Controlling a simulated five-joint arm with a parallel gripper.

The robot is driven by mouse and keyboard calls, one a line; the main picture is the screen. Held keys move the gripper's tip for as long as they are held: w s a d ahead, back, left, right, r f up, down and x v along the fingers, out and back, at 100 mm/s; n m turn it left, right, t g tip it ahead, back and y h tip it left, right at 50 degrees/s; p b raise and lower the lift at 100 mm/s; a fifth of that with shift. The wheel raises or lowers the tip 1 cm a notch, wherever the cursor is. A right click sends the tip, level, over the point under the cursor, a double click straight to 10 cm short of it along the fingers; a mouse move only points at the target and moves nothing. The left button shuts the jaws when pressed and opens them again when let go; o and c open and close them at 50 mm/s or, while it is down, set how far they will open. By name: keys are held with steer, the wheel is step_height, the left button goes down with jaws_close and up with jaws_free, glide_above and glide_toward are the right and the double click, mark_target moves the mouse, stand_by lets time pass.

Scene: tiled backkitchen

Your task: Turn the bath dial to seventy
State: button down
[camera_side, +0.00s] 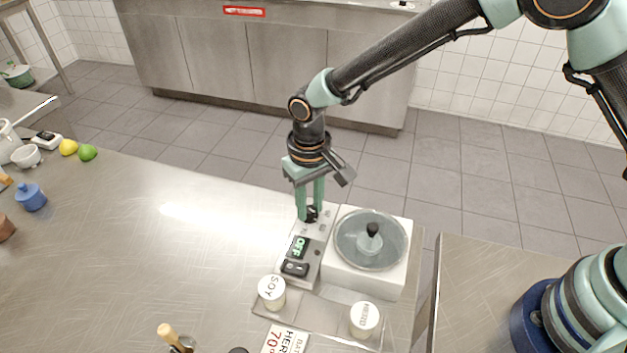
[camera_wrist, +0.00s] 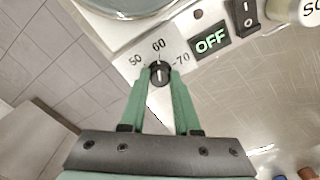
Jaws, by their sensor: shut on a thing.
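The bath dial (camera_wrist: 159,72) is a small black knob on the panel of a white bath unit (camera_side: 362,278). Marks 50, 60 and 70 stand around it in the wrist view. Its light pointer line seems to face about 60. My gripper (camera_wrist: 160,83) is shut on the dial, one green finger on each side. In the side view my gripper (camera_side: 312,212) reaches down onto the panel and partly hides the dial. A green display (camera_wrist: 210,41) beside the dial reads OFF, and a black rocker switch (camera_wrist: 246,13) sits past it.
A lidded round pot (camera_side: 371,240) sits in the unit close to the dial. A SOY jar (camera_side: 271,292), another white-lidded jar (camera_side: 364,320) and a card (camera_side: 285,341) reading 70 stand in front. The steel counter (camera_side: 170,240) to the left is mostly clear.

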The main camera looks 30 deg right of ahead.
mark_target(309, 209)
steer(key=m, duration=1.2)
steer(key=shift+m, duration=0.4)
stand_by(0.3)
steer(key=c, duration=0.6)
jaws_free()
steer(key=shift+r, duration=0.1)
step_height(309, 209, up, 12)
